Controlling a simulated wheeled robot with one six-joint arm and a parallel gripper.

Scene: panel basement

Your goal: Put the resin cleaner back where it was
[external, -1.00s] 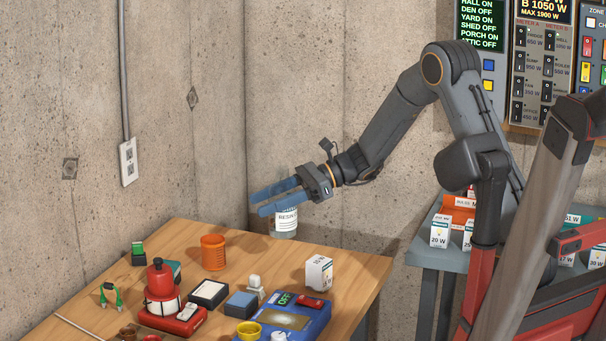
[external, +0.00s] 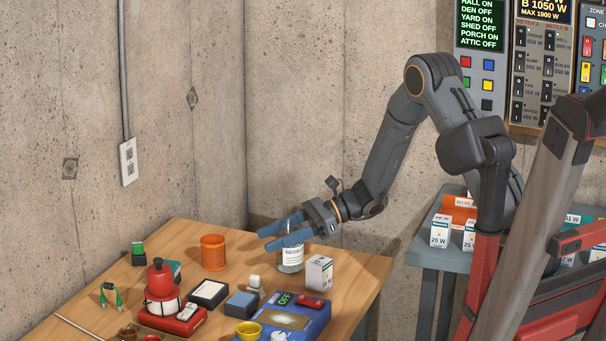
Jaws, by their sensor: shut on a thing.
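The resin cleaner (external: 291,259) is a small clear bottle with a white label, its upper part between the blue fingers of my gripper (external: 276,236). My gripper is shut on it. The bottle is upright at the back of the wooden table (external: 225,232), just behind and left of a small white box (external: 319,272). Its base looks at or very near the table top; I cannot tell whether it touches.
An orange canister (external: 213,252) stands to the left. The concrete wall is behind. A grey side table (external: 428,253) with boxes stands right.

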